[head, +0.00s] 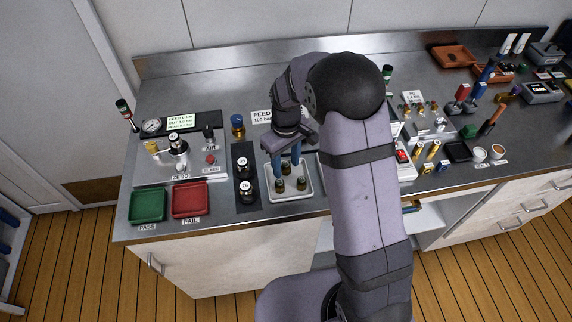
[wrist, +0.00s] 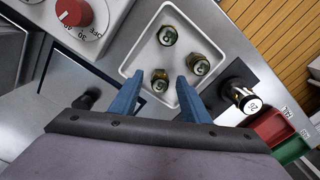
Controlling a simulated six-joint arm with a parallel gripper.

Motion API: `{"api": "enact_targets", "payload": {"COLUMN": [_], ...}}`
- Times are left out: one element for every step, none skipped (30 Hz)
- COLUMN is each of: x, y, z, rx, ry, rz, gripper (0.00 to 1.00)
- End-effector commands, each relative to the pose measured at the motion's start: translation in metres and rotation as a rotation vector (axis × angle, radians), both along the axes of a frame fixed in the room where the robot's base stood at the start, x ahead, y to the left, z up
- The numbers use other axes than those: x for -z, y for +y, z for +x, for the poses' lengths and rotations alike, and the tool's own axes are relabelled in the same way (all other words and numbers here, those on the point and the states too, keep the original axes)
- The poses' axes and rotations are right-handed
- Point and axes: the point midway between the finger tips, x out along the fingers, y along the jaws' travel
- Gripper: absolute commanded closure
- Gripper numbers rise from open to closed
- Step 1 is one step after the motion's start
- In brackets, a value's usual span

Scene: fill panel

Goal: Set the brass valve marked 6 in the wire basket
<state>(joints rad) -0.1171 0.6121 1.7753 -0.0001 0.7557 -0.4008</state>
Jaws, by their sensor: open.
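Three small brass valves with dark green-black tops stand in a white tray (head: 309,188): one at its front left (head: 280,186), one at its right (head: 302,183), one at its back (head: 286,169). In the wrist view they show from above (wrist: 167,36) (wrist: 200,66) (wrist: 159,78) inside the tray (wrist: 130,62); I cannot read their marks. My gripper (head: 287,155) is above the tray, blue fingers pointing down, open and empty. In the wrist view the fingertips (wrist: 160,82) lie on either side of the nearest valve, apparently above it. I cannot make out a wire basket.
Green (head: 148,205) and red (head: 191,199) trays lie at the front left. A gauge panel (head: 152,126) stands behind them. My arm hides the middle of the bench; its right side is crowded.

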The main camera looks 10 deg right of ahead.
Motion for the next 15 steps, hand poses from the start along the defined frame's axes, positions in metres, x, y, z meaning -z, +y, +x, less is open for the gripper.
{"api": "enact_targets", "payload": {"x": [0.0022, 0.0034, 0.0044, 0.0048, 0.005, 0.005, 0.005, 0.0049, 0.0048, 0.0048, 0.0047, 0.0047, 0.0046, 0.0046, 0.0045], "y": [0.0, 0.0, 0.0, 0.0, 0.0, 0.0, 0.0, 0.0, 0.0, 0.0, 0.0, 0.0001, 0.0001, 0.0001, 0.0001], "z": [-0.0001, -0.0001, -0.0001, -0.0001, 0.0, 0.0, 0.0001, 0.0001, 0.0001, 0.0001, 0.0001, 0.0002, 0.0002, 0.0002, 0.0002], "rx": [0.0, 0.0, 0.0, 0.0, 0.0, 0.0, 0.0, 0.0, 0.0, 0.0, 0.0, 0.0, 0.0, 0.0, 0.0], "ry": [0.0, 0.0, 0.0, 0.0, -0.001, -0.001, -0.001, -0.001, -0.001, -0.001, -0.001, -0.001, -0.001, -0.001, -0.001], "rz": [0.0, 0.0, 0.0, 0.0, 0.0, 0.0, 0.0, 0.0, 0.0, 0.0, 0.0, 0.0, 0.0, 0.0, 0.0], "gripper": [0.58, 0.58, 0.58, 0.58, 0.58, 0.58, 0.58, 0.58, 0.58, 0.65, 0.72, 0.82, 0.89, 0.96, 1.0]}}
